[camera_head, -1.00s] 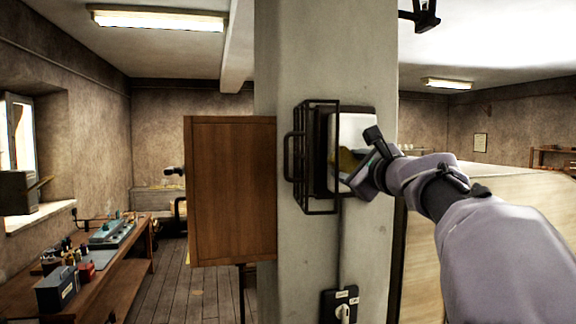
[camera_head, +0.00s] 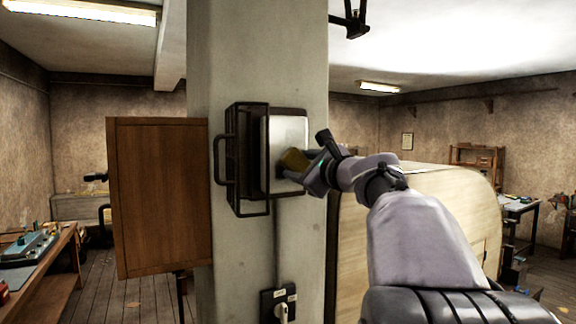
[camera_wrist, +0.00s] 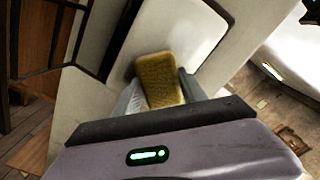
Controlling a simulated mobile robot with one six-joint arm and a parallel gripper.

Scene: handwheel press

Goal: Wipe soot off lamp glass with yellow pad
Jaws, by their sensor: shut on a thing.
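The lamp glass (camera_head: 284,135) is a pale rounded panel in a dark frame on the pillar. Its lower part looks greyer in the head view; I cannot tell soot from shade. The glass looks white in the wrist view (camera_wrist: 188,32). My gripper (camera_head: 306,166) is at its lower right. The gripper, also in the wrist view (camera_wrist: 160,92), is shut on the yellow pad (camera_wrist: 160,78). The pad also shows in the head view (camera_head: 294,159), over the glass's lower right part. Whether it touches the glass cannot be told.
A black wire cage (camera_head: 236,200) stands open at the lamp's left side. A switch box (camera_head: 279,303) is below on the pillar (camera_head: 228,60). A wooden panel (camera_head: 160,195) is left of the pillar, and a pale curved wooden body (camera_head: 440,200) is behind my arm.

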